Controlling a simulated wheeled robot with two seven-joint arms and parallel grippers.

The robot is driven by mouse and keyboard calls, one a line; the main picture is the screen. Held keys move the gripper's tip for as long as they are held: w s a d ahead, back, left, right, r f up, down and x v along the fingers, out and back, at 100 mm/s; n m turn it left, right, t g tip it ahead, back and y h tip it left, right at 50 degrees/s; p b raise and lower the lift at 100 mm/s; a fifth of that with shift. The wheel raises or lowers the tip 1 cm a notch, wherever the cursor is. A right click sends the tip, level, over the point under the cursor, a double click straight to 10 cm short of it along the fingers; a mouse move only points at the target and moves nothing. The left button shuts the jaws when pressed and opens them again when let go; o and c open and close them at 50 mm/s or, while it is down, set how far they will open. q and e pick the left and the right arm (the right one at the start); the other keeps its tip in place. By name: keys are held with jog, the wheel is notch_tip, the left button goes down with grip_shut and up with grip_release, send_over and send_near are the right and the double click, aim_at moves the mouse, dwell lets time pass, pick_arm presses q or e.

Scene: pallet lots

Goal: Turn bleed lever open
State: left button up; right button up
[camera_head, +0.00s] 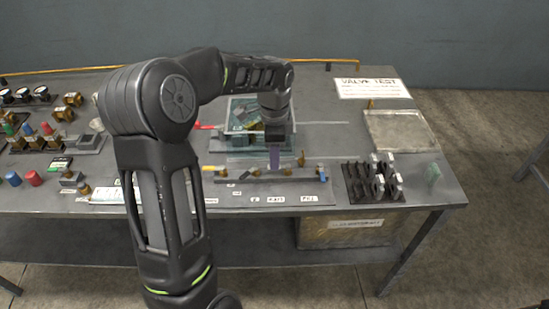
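A low test fixture (290,180) with small brass fittings lies along the front of the grey metal table. A small blue part (322,172), which may be a lever, is at its right end. Which part is the bleed lever is too small to tell. My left gripper (275,160) points down just behind and above the middle of the fixture. Its fingers look close together, but whether they are shut or touch anything is unclear. My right gripper is out of view.
A tray (237,105) stands behind my gripper, partly hidden by my arm. A black rack (372,182) with upright pieces is to the right, before an empty shallow tray (400,132). A sign (372,88) lies at the back right. Several caps and fittings crowd the left.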

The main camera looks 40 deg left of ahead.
pick_arm(q)
jog(key=shift+f, duration=1.05)
jog(key=shift+c, duration=0.2)
grip_shut()
